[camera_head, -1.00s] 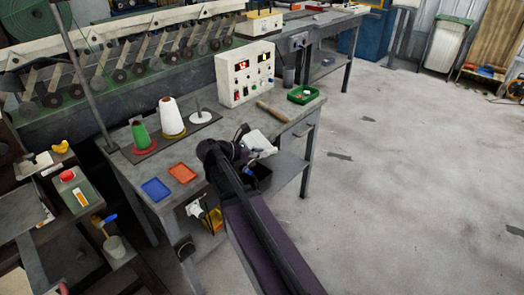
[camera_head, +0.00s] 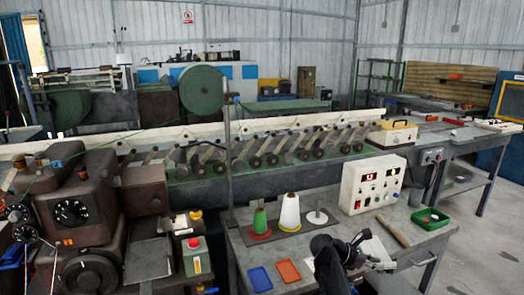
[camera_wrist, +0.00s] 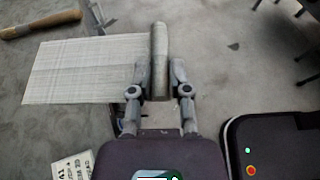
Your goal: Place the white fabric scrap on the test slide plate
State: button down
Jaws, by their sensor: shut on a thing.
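The white fabric scrap (camera_wrist: 85,70) is a flat woven sheet left of my fingers in the wrist view. A greyish roll (camera_wrist: 159,60) stands between the fingertips and seems to be the sheet's right edge; the join is partly hidden. My gripper (camera_wrist: 159,92) is shut on this roll. In the head view the scrap (camera_head: 376,251) is just right of my gripper (camera_head: 350,248), close to the bench's front right edge. I cannot tell for sure which piece is the test slide plate; a blue plate (camera_head: 260,279) and an orange plate (camera_head: 288,271) lie flat on the bench.
The workbench (camera_head: 325,245) carries a green cone (camera_head: 259,222), a white cone (camera_head: 290,213) and a control box (camera_head: 371,184). A wooden-handled tool (camera_head: 393,231) and a green tray (camera_head: 430,219) lie behind the scrap. Open floor shows right of the roll in the wrist view.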

notch_tip(320, 180, up, 10)
jog(key=p, duration=0.9)
jog(key=shift+s+f, duration=0.1)
jog(key=shift+s, duration=0.05)
dwell(0.7)
